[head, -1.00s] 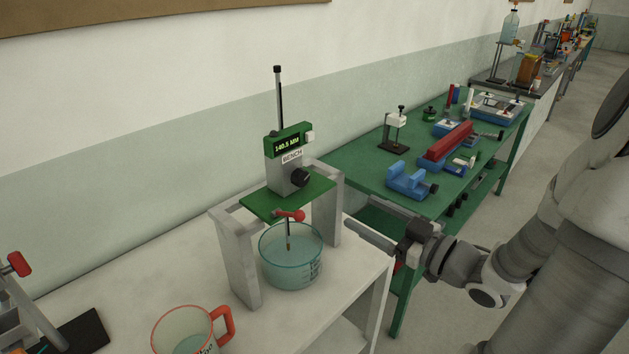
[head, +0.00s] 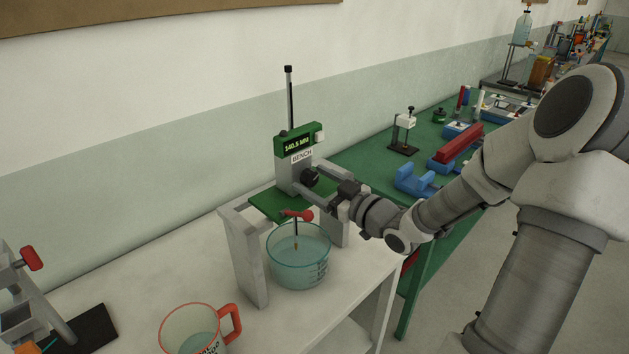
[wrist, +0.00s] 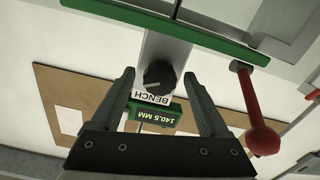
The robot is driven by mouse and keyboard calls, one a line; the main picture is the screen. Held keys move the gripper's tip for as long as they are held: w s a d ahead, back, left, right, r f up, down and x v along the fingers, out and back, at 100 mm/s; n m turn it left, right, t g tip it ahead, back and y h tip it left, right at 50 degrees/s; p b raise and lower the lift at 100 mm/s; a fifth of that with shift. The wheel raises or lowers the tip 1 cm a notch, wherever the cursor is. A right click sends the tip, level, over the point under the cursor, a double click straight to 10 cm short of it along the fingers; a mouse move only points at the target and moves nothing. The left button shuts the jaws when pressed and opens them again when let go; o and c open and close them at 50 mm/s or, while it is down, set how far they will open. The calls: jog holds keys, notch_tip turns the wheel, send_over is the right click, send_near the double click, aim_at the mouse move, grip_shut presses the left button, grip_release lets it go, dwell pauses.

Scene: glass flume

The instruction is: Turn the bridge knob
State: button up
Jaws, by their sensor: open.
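The bridge knob (head: 310,177) is a round black knob on the grey post marked BENCH, above the green bridge plate (head: 266,207). The wrist view shows this knob (wrist: 158,74) upside down, with a pale pointer line. My gripper (wrist: 158,76) is open, with one finger on each side of the knob and a gap at each side. In the head view my gripper (head: 308,178) reaches in from the right, its fingertips level with the knob. I cannot tell how deep the knob sits between them. The display (head: 297,142) above reads 140.5 MM.
A red-ended lever (head: 299,214) sticks out under the plate, close to my gripper; it also shows in the wrist view (wrist: 262,137). A glass bowl of liquid (head: 299,265) stands below. A red-handled mug (head: 190,325) is at the front. The green table (head: 350,160) lies behind.

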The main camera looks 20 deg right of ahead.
jog(key=shift+w, duration=0.1)
grip_shut()
jog(key=m+p, duration=0.1)
jog(key=p, duration=0.1)
jog(key=shift+r+m+p, duration=0.3)
jog(key=shift+m, duration=0.1)
jog(key=shift+f+m+p, duration=0.1)
jog(key=shift+m+p, duration=0.75)
jog(key=shift+m, duration=0.15)
jog(key=shift+f+m, duration=0.2)
jog(key=shift+m, duration=0.3)
grip_release()
